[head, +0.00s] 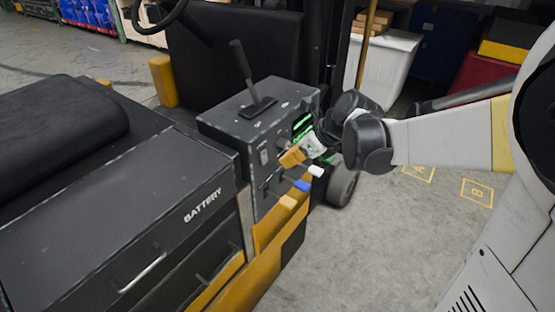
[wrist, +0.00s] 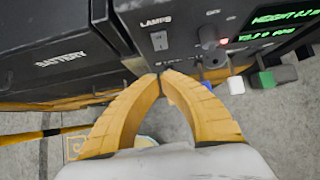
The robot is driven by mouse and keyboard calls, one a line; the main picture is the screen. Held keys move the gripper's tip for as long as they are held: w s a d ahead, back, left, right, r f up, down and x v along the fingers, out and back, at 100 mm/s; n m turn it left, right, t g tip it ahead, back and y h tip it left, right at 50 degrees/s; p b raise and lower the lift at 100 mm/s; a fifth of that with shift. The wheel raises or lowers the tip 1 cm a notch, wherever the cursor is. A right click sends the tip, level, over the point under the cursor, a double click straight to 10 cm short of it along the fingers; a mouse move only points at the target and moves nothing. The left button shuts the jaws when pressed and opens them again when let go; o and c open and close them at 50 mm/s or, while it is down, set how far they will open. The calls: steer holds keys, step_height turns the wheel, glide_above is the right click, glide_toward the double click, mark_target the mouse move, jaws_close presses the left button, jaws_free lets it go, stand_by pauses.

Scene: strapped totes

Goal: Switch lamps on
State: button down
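The lamp switch (wrist: 159,40) is a small light-grey rocker under the word LAMPS on the dark control box (head: 250,108). It also shows on the box's side in the head view (head: 264,157). I cannot tell which way the rocker is tipped. My gripper (wrist: 161,75) has two yellow fingers with their tips together and nothing between them. In the wrist view the tips are just below the switch and appear apart from it. In the head view my gripper (head: 290,158) is to the right of the switch, in front of the box's side.
White (wrist: 236,85) and green (wrist: 263,81) blocks protrude below. The battery housing (head: 110,215) is at left. Clear floor (head: 375,240) lies right of the truck.

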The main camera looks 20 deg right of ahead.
steer(key=p+v, duration=0.1)
steer(key=v, duration=0.4)
steer(key=shift+d+r, duration=0.1)
steer(key=shift+r, duration=0.1)
steer(key=shift+s+p, duration=0.1)
steer(key=shift+p, duration=0.6)
steer(key=p, duration=0.1)
steer(key=f+p, duration=0.1)
steer(key=shift+s+d+p, duration=0.2)
steer(key=shift+s+p, duration=0.15)
steer(key=shift+f, duration=0.1)
